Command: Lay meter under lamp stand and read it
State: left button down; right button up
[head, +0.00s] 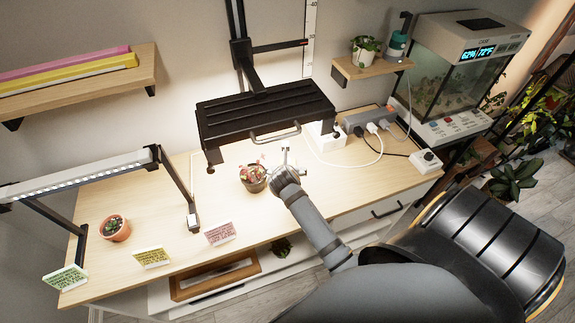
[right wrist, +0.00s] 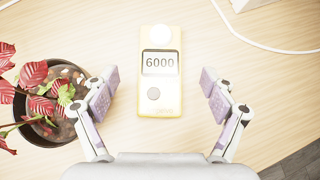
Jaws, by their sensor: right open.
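The yellow meter (right wrist: 160,108) lies face up on the wooden bench in the right wrist view. Its display reads 6000, with a white round sensor at its far end. My right gripper (right wrist: 156,88) is open, one finger on each side of the meter with a gap to both. In the head view my right gripper (head: 287,158) is over the bench, beside the red-leaved plant; I cannot make out the meter there. A black lamp panel (head: 265,112) hangs from a stand behind. A white light bar (head: 80,175) on black legs stands at the left. My left gripper is not in view.
The red-leaved plant's pot (head: 254,184) is close left of my right gripper. A power strip (head: 368,122) and white cables lie at the back right. Note cards (head: 152,257) and a small succulent (head: 115,228) stand at the left. Bare bench lies between.

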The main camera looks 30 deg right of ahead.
jog(key=x, duration=0.5)
jog(key=shift+f, duration=0.15)
